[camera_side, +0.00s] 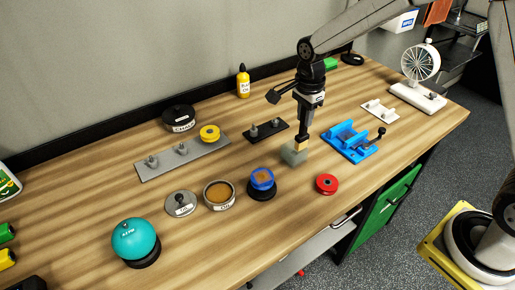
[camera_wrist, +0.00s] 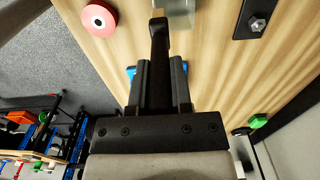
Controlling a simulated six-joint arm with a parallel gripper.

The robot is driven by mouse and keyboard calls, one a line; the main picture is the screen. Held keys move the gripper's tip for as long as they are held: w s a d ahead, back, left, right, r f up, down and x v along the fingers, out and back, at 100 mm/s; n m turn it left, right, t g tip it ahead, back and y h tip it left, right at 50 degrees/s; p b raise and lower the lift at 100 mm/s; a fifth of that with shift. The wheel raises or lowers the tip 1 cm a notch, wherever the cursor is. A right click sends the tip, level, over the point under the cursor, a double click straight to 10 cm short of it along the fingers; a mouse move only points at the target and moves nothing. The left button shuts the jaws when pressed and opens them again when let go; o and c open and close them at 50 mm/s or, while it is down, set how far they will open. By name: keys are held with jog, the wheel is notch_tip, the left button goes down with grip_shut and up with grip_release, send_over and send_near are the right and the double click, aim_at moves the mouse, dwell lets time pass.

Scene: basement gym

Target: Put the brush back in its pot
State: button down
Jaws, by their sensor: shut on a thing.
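My gripper (camera_side: 303,132) points down over the middle of the bench, shut on the brush. A small tan part of the brush (camera_side: 301,144) shows below the fingers; the rest is hidden by them. Right under it stands a small, pale greenish, see-through pot (camera_side: 293,154). The brush's lower end is at the pot's rim in the picture; I cannot tell whether it is inside. In the wrist view my gripper (camera_wrist: 160,75) shows dark fingers, and the pot (camera_wrist: 176,7) is cut off at the top edge.
A blue vise-like fixture (camera_side: 350,142) is close on the right. A red disc (camera_side: 327,184), a blue-topped piece (camera_side: 262,179), an open tin (camera_side: 219,195) and a teal ball (camera_side: 134,239) stand nearer the front. A dark plate with studs (camera_side: 266,132) lies to the left.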

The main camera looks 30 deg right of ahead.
jog(key=shift+w+f, duration=0.8)
jog(key=shift+f, duration=0.15)
jog(key=shift+w+f, duration=0.15)
jog(key=shift+f, duration=0.8)
jog(key=shift+w+f, duration=0.1)
jog(key=shift+f, duration=0.8)
jog(key=shift+f, duration=0.15)
jog(key=c, duration=0.5)
grip_release()
jog(key=shift+c, duration=0.2)
notch_tip(320, 180, up, 12)
jog(key=shift+r, duration=0.2)
